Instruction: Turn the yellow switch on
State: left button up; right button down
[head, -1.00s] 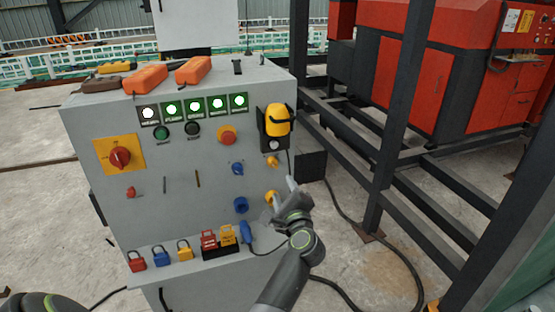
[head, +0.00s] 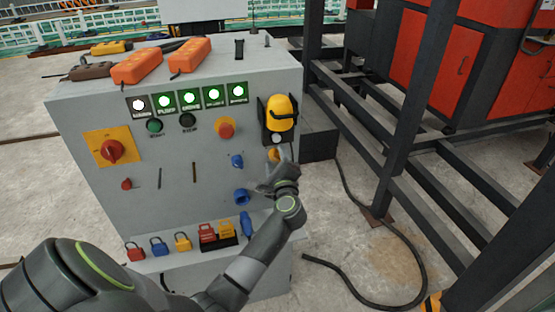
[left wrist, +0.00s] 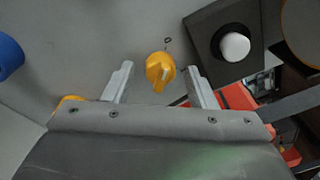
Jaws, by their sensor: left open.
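The yellow switch (head: 274,154) is a small rotary knob on the right side of the grey panel, below the yellow-and-black device. In the head view it is partly hidden by my left gripper (head: 274,168). In the left wrist view the yellow switch (left wrist: 160,68) shows whole, with its grip bar close to upright and a small 0 mark above it. My left gripper (left wrist: 159,70) is open, with one finger on each side of the knob and a gap visible on both sides. My right gripper is not in view.
A blue knob (head: 237,161) and a blue socket (head: 241,196) sit left of the gripper. The yellow-and-black device (head: 281,114) is just above. Padlocks (head: 183,241) line the lower ledge. Dark steel posts and beams (head: 345,95) stand to the right.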

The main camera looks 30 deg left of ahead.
pick_arm(q)
jog(key=c, duration=1)
jog(key=shift+o, duration=0.2)
jog(key=shift+m, duration=0.3)
jog(key=m+p, duration=0.2)
jog(key=m, duration=0.1)
jog(key=shift+r, duration=0.2)
jog(key=m+g+p, duration=0.1)
jog(key=m+p, duration=0.2)
jog(key=m, duration=0.2)
jog(key=shift+p, duration=0.4)
jog(key=m+p, duration=0.2)
jog(key=m, duration=0.2)
jog(key=shift+w+r+m+g, duration=0.1)
jog(key=shift+m+g, duration=0.2)
jog(key=shift+m+p, duration=1.15)
jog(key=shift+m, duration=0.65)
jog(key=shift+g, duration=0.3)
